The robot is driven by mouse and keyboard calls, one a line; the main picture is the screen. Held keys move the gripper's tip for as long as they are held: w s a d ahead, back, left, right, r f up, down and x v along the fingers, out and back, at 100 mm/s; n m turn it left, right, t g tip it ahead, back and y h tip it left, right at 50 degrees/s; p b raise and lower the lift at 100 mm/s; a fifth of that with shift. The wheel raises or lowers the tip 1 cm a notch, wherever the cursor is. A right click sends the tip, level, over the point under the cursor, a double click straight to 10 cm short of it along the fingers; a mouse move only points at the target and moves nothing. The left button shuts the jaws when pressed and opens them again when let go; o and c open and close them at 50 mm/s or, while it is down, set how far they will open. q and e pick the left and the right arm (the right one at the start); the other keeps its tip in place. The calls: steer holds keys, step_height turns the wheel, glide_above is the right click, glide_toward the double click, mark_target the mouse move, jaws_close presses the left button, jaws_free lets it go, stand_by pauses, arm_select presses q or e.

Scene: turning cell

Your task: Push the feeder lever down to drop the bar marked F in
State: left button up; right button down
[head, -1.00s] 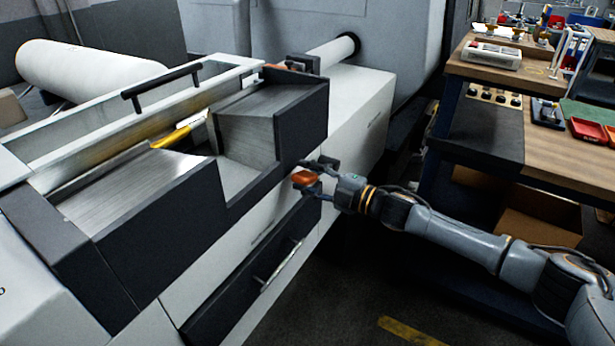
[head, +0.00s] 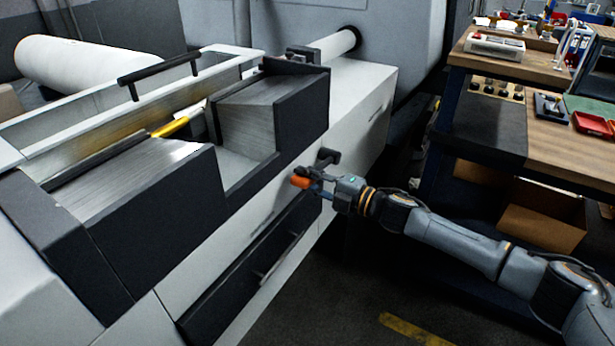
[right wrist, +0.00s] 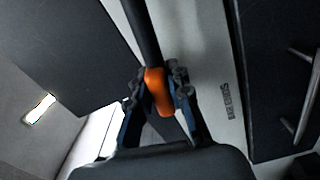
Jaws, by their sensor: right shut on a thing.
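The feeder lever's orange grip (head: 300,182) shows at the front of the bar feeder, under the dark feeder tray's right end. In the right wrist view, the orange grip (right wrist: 157,92) sits between both fingers, and the lever's dark rod (right wrist: 141,32) runs up from it. My right gripper (head: 316,176) is shut on this grip. A yellow bar (head: 172,127) lies in the channel behind the dark slanted tray (head: 150,175). It is partly hidden, and no F mark can be read on it. My left gripper is not in view.
A dark drawer with a metal handle (head: 275,262) is below the lever. A white lid with a black handle (head: 157,75) is behind the tray. A wooden workbench (head: 560,145) with trays stands at the right. The floor between is clear.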

mark_target(291, 194)
step_height(291, 194, down, 4)
steer(key=n+b, duration=0.1)
steer(key=b, duration=0.1)
steer(key=n+b, duration=0.1)
steer(key=n, duration=0.1)
steer(key=shift+s+a+f+b, duration=0.1)
steer(key=shift+f+b, duration=0.15)
steer(key=shift+b, duration=0.1)
steer(key=shift+w+f+n+b, duration=0.2)
steer(key=shift+f+n+b, duration=0.8)
steer(key=shift+f+b, duration=0.15)
steer(key=c, duration=1.2)
jaws_free()
steer(key=shift+r, duration=0.1)
steer(key=shift+d, duration=0.2)
steer(key=shift+s+d, duration=0.15)
steer(key=shift+d, duration=0.05)
steer(key=v, duration=1.1)
steer(key=shift+s+d, duration=0.15)
